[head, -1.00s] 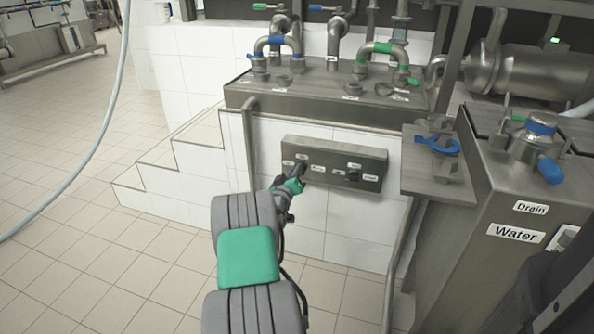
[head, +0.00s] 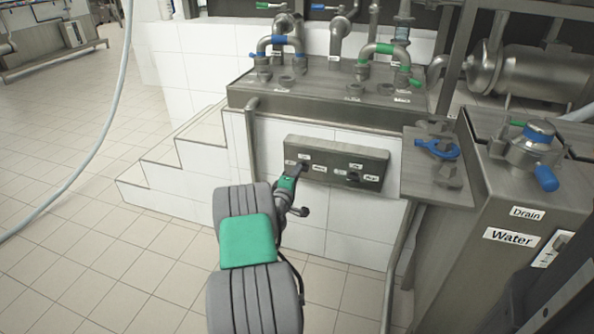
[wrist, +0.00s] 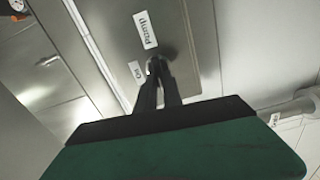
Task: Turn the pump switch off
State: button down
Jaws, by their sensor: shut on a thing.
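The grey switch panel (head: 340,150) is mounted on the white tiled wall, below the steel pipe deck. It carries small labels and two dark switches. My gripper (head: 301,171) is at the panel's left switch, its fingers reaching the panel face. In the wrist view, the fingertips (wrist: 158,66) are close together on the pump switch (wrist: 152,65), which they mostly hide. A "Pump" label (wrist: 145,30) and an "On" label (wrist: 136,71) lie beside it. The right switch (head: 353,176) stands apart from my gripper.
A steel deck (head: 330,95) with blue- and green-handled pipes is above the panel. A water tank (head: 510,200) with a blue valve stands at the right. White tiled steps (head: 180,160) and open floor are at the left.

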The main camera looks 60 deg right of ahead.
jog(key=shift+f+n, duration=0.1)
jog(key=shift+n, duration=0.5)
jog(key=c, duration=1.5)
grip_release()
jog(key=a, duration=0.2)
jog(key=a+p, duration=0.1)
jog(key=a, duration=0.2)
jog(key=s+a, duration=0.1)
jog(key=a, duration=0.1)
jog(key=shift+s+a+p, duration=0.1)
jog(key=shift+a+p, duration=0.2)
jog(key=shift+a, duration=0.05)
